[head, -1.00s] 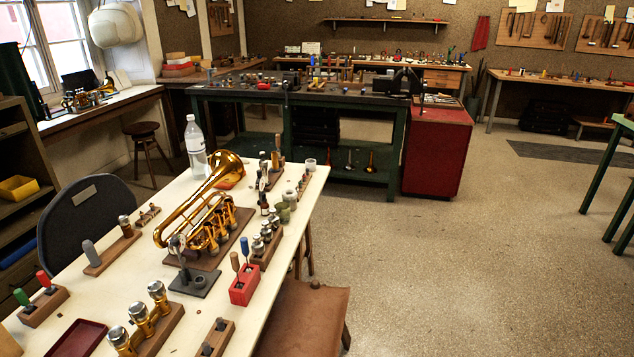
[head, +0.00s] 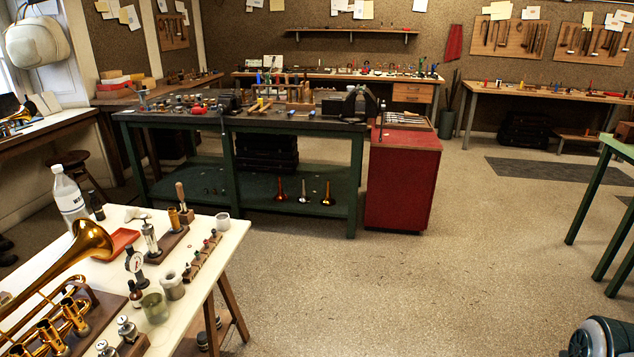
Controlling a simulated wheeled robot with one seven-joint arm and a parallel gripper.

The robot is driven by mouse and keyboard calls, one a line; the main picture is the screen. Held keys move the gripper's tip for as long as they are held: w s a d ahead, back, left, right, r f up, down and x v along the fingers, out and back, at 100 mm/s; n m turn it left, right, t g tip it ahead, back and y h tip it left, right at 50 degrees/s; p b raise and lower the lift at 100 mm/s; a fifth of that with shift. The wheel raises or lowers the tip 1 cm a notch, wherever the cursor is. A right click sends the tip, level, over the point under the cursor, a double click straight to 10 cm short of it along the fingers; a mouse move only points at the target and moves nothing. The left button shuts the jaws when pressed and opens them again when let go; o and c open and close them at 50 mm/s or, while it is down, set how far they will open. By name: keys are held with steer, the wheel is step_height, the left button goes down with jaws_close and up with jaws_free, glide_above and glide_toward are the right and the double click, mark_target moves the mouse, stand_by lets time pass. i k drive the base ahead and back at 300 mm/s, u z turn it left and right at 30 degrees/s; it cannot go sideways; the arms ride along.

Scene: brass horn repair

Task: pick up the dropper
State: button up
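I cannot single out the dropper for certain. A small dark brown bottle (head: 135,295) stands upright on the white table (head: 195,287), between the dial gauge (head: 135,264) and the glass jar (head: 155,308); its top is too small to read as a dropper. Another dark bottle (head: 97,206) stands beside the clear plastic bottle (head: 69,195) at the table's far end. The brass horn (head: 85,245) lies at the lower left, partly cut off by the frame. My gripper is not in view.
The white table is crowded with small parts and wooden stands. A green workbench (head: 240,121) with tools and a red cabinet (head: 402,180) stand behind it. Open speckled floor (head: 430,275) fills the middle and right. A green-legged table (head: 600,200) stands at the right.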

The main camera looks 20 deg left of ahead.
mark_target(133, 287)
steer(key=u, duration=0.2)
steer(key=i, duration=1.6)
steer(key=u, duration=0.95)
steer(key=i, duration=1.25)
steer(key=u, duration=1.95)
steer(key=i, duration=0.85)
steer(key=u, duration=0.65)
